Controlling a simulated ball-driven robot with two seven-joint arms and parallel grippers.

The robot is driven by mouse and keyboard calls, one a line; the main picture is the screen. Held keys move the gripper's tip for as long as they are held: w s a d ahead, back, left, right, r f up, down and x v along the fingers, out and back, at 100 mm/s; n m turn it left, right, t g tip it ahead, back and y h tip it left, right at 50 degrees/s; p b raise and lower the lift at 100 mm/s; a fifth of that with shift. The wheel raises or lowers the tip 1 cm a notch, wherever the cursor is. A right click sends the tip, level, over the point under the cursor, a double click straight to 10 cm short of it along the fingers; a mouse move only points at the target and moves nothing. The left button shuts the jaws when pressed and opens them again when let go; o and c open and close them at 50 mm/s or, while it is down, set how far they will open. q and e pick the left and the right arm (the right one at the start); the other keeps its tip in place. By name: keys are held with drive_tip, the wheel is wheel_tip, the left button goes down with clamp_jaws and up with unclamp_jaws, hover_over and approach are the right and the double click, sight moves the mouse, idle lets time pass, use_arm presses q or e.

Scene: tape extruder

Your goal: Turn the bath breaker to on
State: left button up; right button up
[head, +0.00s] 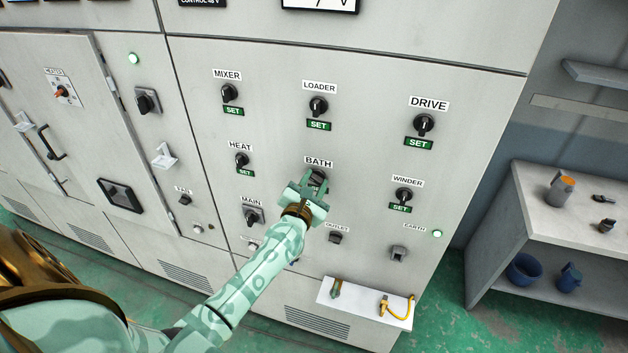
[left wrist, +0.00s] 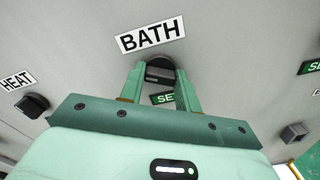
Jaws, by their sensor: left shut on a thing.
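The bath breaker (head: 318,177) is a black rotary knob under the white BATH label (head: 319,162) on the grey cabinet front. My left gripper (head: 311,186) reaches up to it and covers much of it in the head view. In the left wrist view the two green fingers (left wrist: 160,84) stand on either side of the black bath knob (left wrist: 160,72), shut on it. Part of a green SET plate (left wrist: 163,98) shows between the fingers, below the knob. The knob's exact pointing direction is hard to tell. My right gripper is not in view.
Other knobs surround it: HEAT (head: 242,159), LOADER (head: 318,106), WINDER (head: 404,195), MAIN (head: 253,214) and DRIVE (head: 423,124). A side bench (head: 540,210) stands at the right.

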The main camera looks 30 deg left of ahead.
use_arm(q)
drive_tip(key=m+p, duration=0.1)
drive_tip(key=m, duration=0.2)
drive_tip(key=shift+r+m+p, duration=0.1)
drive_tip(key=shift+m+p, duration=0.2)
drive_tip(key=shift+m, duration=0.1)
drive_tip(key=m+p, duration=0.1)
drive_tip(key=m, duration=0.2)
drive_tip(key=shift+m+p, duration=1.2)
drive_tip(key=shift+m, duration=1.4)
drive_tip(key=o, duration=1)
drive_tip(key=shift+v, duration=8.25)
